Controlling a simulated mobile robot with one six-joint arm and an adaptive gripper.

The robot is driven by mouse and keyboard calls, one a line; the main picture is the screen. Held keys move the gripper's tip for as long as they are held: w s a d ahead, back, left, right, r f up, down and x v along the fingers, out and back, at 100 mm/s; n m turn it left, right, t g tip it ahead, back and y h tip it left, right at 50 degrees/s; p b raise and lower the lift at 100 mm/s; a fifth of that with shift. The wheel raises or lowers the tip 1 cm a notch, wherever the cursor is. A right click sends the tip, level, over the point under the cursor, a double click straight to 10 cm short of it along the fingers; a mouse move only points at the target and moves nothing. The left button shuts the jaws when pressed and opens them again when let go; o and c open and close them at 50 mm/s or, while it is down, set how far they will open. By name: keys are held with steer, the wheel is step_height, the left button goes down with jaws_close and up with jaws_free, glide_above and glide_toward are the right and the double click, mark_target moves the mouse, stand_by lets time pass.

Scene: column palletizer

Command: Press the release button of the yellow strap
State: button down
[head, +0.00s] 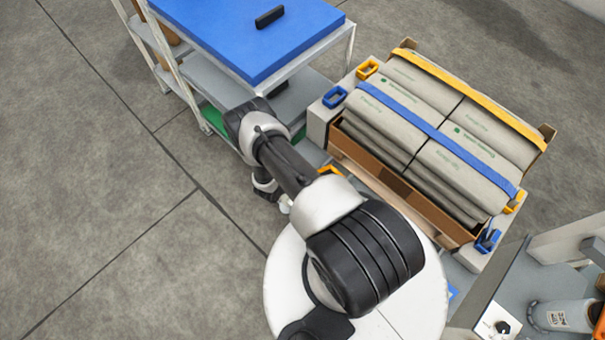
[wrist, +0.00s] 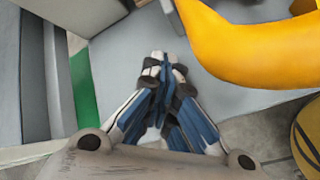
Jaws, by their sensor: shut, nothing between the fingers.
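The yellow strap (head: 465,86) runs over the far row of grey sacks in the open box. A yellow loop handle (head: 367,69) sits at its left end, beside a blue loop handle (head: 335,95). I cannot make out a release button. In the wrist view my gripper (wrist: 164,60) is shut and empty, its fingertips together above a grey surface (wrist: 125,70). A large curved yellow part (wrist: 250,45) is close by on the right, apart from the fingertips.
The blue strap (head: 430,130) crosses the near row of grey sacks (head: 455,165). A blue-topped shelf cart (head: 245,30) with a black block (head: 269,17) stands behind my arm. A grey machine with a knob (head: 502,327) is at the lower right. Floor at left is clear.

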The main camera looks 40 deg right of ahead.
steer(key=shift+r+p, duration=0.55)
steer(key=shift+r, duration=0.3)
steer(key=shift+r, duration=0.1)
step_height(320, 180, up, 5)
steer(key=p, duration=0.4)
stand_by(0.5)
